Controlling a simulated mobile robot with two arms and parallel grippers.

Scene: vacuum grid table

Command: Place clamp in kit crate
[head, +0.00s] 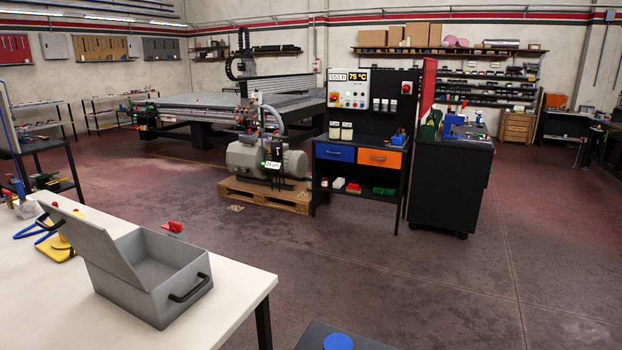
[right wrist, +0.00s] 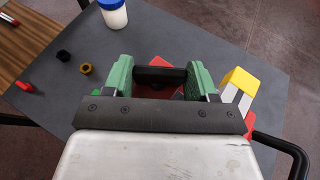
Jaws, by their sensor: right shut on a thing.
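The kit crate (head: 150,268) is a grey metal box with black handles on the white table in the head view. Its lid (head: 80,245) stands open toward the left, and the part of its inside that shows looks empty. My right gripper (right wrist: 160,74) shows in the right wrist view with green fingers. It is shut on a black bar with red parts behind it, which appears to be the clamp (right wrist: 158,78). The gripper body hides much of it. My left gripper is not in view, and no gripper shows in the head view.
Below my right gripper lies a dark tabletop (right wrist: 190,30) with a blue-lidded jar (right wrist: 113,17), a black nut (right wrist: 63,56), a brass nut (right wrist: 86,69) and a yellow-white-red piece (right wrist: 237,90). A red object (head: 173,227) stands behind the crate. Open floor lies right of the white table.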

